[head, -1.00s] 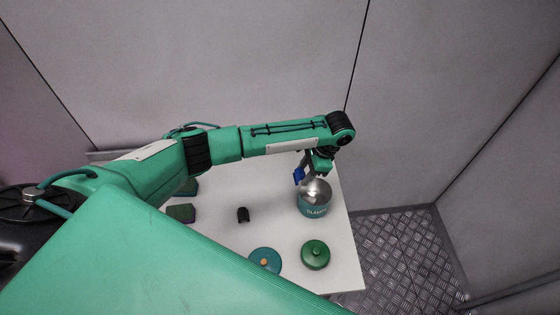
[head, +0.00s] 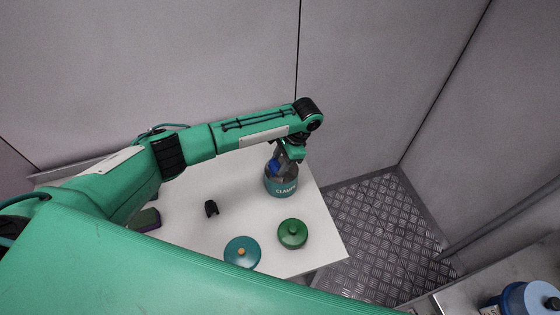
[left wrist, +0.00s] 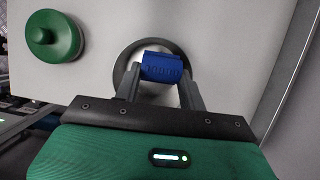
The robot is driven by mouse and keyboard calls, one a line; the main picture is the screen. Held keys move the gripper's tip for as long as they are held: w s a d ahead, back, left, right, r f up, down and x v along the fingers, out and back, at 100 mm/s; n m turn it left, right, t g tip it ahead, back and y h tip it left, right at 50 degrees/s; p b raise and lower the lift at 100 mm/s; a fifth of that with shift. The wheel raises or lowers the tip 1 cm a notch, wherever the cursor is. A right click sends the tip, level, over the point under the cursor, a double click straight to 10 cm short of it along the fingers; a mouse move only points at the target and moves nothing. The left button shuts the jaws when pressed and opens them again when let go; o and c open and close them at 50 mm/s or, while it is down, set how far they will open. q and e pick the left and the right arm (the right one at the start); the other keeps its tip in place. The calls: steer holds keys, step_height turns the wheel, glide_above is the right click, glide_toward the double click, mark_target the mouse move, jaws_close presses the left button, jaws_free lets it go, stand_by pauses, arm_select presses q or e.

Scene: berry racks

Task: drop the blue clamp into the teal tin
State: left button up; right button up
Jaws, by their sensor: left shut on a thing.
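The teal tin (head: 281,188), lettered "CLAMPS", stands upright and uncovered on the white table. My left gripper (head: 276,164) points down at the tin's mouth, shut on the blue clamp (head: 273,168). In the left wrist view, the blue clamp (left wrist: 162,67) lies crosswise between the two fingertips, in front of the tin's round opening, whose rim (left wrist: 121,63) shows around it. I cannot tell whether the clamp is just above the rim or slightly inside it. My right gripper is not in view.
A green lid (head: 292,233) and a teal lid (head: 242,252) with an orange knob lie in front of the tin. A small black object (head: 211,208) and a green-and-purple block (head: 148,219) are to the left. A blue container (head: 530,298) stands at bottom right.

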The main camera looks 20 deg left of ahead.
arm_select(q)
steer(key=shift+f, duration=0.15)
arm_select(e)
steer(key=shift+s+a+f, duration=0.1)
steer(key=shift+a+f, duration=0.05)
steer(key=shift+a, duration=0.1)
arm_select(q)
steer(key=o, duration=1)
steer(key=shift+w+d+r, duration=0.15)
steer(key=shift+r, duration=0.25)
steer(key=b+v, duration=0.2)
steer(key=v, duration=1.1)
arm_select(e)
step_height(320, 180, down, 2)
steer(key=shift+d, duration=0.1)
